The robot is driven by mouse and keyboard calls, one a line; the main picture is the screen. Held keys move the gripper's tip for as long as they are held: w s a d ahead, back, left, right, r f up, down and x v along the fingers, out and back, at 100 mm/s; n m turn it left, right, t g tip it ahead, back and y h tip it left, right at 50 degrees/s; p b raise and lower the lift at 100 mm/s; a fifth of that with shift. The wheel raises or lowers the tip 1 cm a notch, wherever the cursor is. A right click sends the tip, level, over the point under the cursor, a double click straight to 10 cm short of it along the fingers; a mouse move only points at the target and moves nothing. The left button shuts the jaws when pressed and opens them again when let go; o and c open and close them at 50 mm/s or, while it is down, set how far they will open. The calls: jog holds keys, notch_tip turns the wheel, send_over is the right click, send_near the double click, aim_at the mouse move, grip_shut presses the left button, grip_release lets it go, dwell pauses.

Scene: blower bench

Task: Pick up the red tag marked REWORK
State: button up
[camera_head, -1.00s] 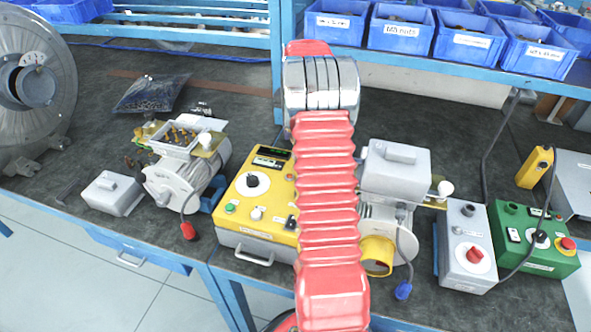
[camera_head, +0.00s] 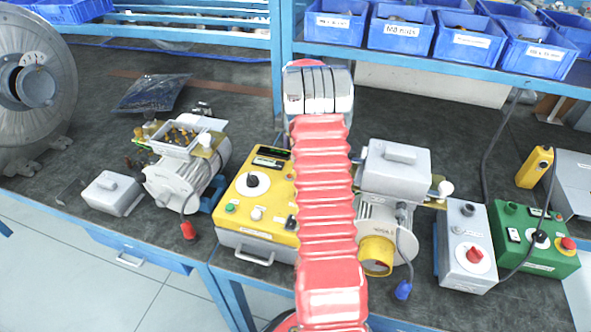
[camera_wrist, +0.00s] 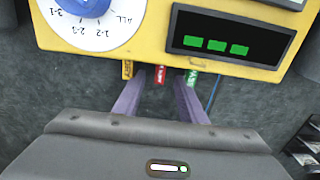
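In the wrist view a small red tag (camera_wrist: 160,74) hangs at the edge of the yellow tester box (camera_wrist: 110,50); its white lettering is too small to read. A yellow tag (camera_wrist: 127,69) is on its left and a green tag (camera_wrist: 192,79) on its right. My gripper (camera_wrist: 159,83) is open, its two fingers pointing toward the box edge. The red tag shows between the fingertips, with a gap to each; I cannot tell the depth between them. In the head view the yellow box (camera_head: 255,200) shows, but my arm hides the gripper and the tags.
A motor with a grey terminal box (camera_head: 396,172) stands right of my arm. A grey switch box (camera_head: 466,245) and a green control box (camera_head: 535,240) are further right. Another motor (camera_head: 180,185) stands left of the yellow box. Blue bins (camera_head: 400,30) line the shelf behind.

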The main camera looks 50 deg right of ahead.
jog(key=shift+f, duration=2.65)
jog(key=shift+c, duration=0.4)
grip_shut()
